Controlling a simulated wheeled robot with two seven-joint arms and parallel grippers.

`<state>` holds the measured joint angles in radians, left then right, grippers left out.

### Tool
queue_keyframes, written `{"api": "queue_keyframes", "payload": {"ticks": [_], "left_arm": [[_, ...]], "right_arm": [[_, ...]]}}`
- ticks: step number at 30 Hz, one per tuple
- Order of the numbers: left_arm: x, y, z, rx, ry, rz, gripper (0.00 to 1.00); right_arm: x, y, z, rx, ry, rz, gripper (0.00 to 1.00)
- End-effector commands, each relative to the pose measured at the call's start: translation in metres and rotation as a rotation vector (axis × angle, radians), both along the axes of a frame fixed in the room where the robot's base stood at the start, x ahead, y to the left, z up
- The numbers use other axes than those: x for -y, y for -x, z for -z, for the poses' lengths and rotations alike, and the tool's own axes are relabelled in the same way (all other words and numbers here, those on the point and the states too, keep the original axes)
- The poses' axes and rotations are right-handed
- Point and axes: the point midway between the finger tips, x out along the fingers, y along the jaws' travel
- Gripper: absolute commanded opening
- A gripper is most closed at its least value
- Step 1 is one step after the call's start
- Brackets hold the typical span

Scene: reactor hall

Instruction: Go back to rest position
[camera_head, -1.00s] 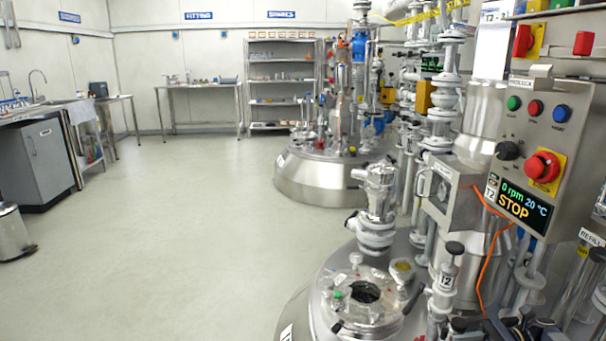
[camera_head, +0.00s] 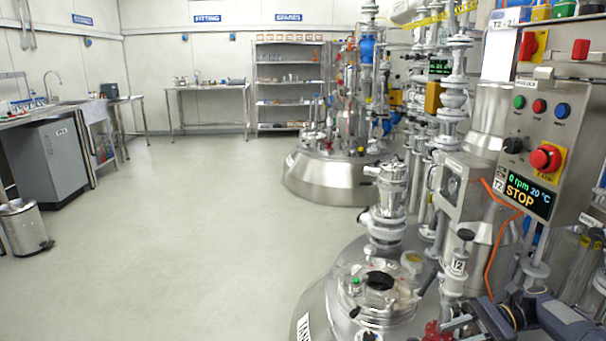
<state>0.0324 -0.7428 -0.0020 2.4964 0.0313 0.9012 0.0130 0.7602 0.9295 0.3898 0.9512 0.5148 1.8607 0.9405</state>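My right arm reaches in at the bottom right, and its dark gripper (camera_head: 458,328) is low in the picture beside the near steel reactor vessel (camera_head: 318,300). The fingers are small and partly cut off by the lower edge, so I cannot tell whether they are open or shut. A red part (camera_head: 432,331) shows right by the fingertips; I cannot tell whether they touch it. My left gripper is not in view.
The control panel (camera_head: 540,130) on the right reads "0 rpm 20 °C STOP". A second reactor (camera_head: 325,180) stands farther back. A sink bench (camera_head: 50,103), a pedal bin (camera_head: 24,228), a table (camera_head: 208,87) and a shelf rack (camera_head: 290,80) line the room. The floor (camera_head: 180,230) is clear.

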Motion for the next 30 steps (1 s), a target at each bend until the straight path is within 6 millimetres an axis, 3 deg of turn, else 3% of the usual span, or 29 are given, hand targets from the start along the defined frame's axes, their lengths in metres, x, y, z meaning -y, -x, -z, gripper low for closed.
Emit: {"api": "queue_keyframes", "payload": {"ticks": [8, 15, 22, 30], "left_arm": [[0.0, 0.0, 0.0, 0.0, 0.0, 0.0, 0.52], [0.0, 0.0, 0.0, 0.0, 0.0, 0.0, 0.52], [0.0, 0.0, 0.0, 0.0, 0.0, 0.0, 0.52], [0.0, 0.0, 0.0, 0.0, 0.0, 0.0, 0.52]], "right_arm": [[-0.054, 0.03, -0.056, 0.218, 0.262, -0.112, 0.33], [-0.1, 0.107, -0.096, 0.572, 0.589, -0.261, 0.33], [-0.118, 0.192, -0.097, 0.937, 0.837, -0.397, 0.33], [-0.126, 0.248, -0.073, 1.23, 0.984, -0.493, 0.33]]}}
